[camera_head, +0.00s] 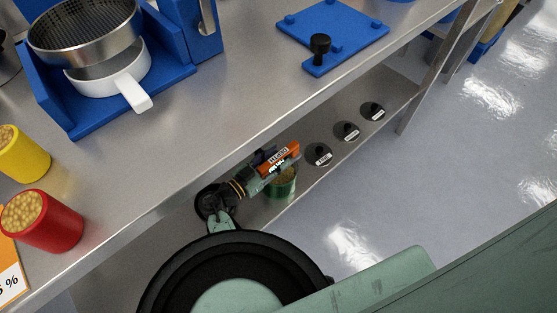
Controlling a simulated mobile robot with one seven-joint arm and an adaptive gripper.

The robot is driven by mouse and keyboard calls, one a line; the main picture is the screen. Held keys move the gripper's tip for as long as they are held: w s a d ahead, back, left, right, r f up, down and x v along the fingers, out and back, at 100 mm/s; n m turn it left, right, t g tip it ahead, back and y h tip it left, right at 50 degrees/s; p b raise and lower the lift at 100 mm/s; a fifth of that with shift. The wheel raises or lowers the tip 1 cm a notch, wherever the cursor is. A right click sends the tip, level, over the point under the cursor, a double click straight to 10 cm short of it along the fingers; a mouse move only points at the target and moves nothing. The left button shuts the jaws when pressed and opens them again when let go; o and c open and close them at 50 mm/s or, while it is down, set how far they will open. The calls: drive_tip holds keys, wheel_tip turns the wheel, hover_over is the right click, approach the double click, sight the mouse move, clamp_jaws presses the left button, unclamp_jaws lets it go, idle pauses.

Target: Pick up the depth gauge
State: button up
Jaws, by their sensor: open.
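The depth gauge appears to be the orange block (280,158) with a white lettered label, above the lower shelf under the bench. My gripper (270,166) is open at this block, at the end of my green and black arm. Its dark and pale green parts overlap the block's left side in the picture. I cannot tell whether the fingers touch the block or lie around it. The block's left end and whatever supports it are hidden.
A green pot (285,188) is just below the block. Several black labelled knobbed discs, one here (319,154), sit along the lower shelf (375,88). The metal bench top (225,95) overhangs it. A red pot (42,222) and a blue plate (335,32) are on top.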

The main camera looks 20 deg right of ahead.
clamp_jaws()
idle(0.5)
